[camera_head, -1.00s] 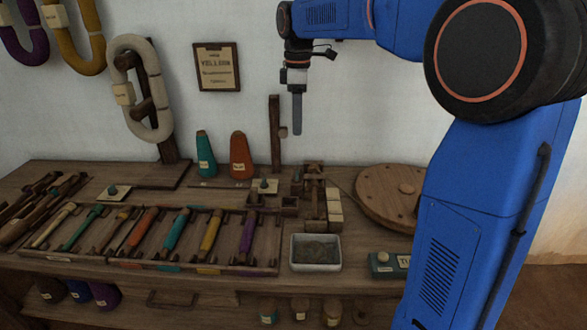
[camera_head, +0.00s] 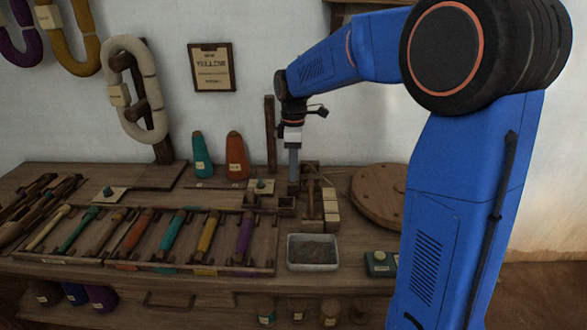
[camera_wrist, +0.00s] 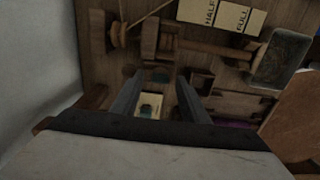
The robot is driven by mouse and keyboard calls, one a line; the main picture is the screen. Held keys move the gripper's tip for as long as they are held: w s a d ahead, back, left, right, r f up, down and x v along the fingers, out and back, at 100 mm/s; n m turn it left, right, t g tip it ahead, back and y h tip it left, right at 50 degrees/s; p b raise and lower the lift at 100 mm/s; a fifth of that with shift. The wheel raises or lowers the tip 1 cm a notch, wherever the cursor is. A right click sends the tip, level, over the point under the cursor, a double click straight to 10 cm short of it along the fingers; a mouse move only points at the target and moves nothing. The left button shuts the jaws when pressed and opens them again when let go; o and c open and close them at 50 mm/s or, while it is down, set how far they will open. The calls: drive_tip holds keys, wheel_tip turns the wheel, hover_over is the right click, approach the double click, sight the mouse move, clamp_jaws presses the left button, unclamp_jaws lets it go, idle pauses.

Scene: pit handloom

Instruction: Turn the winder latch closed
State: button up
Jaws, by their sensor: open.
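The wooden winder (camera_head: 311,190) stands on the bench right of centre, with a spindle and small wooden blocks. In the wrist view the winder's spindle (camera_wrist: 205,46) lies across the upper middle. I cannot tell which small wooden part is the latch. My gripper (camera_head: 294,180) points down, right at the winder's left side, and hides part of it. In the wrist view my gripper (camera_wrist: 160,75) is open and empty, its two fingers apart. A cream plate with a green knob (camera_wrist: 151,105) shows between the fingers, farther below.
An upright wooden post (camera_head: 270,135) stands close behind and left of my gripper. Teal and orange cones (camera_head: 235,156) stand left of it. A grey tray (camera_head: 313,250) sits in front, a round wooden disc (camera_head: 379,194) to the right. A rack of coloured bobbins (camera_head: 190,236) fills the front left.

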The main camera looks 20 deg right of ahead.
drive_tip(key=shift+f, duration=0.3)
clamp_jaws()
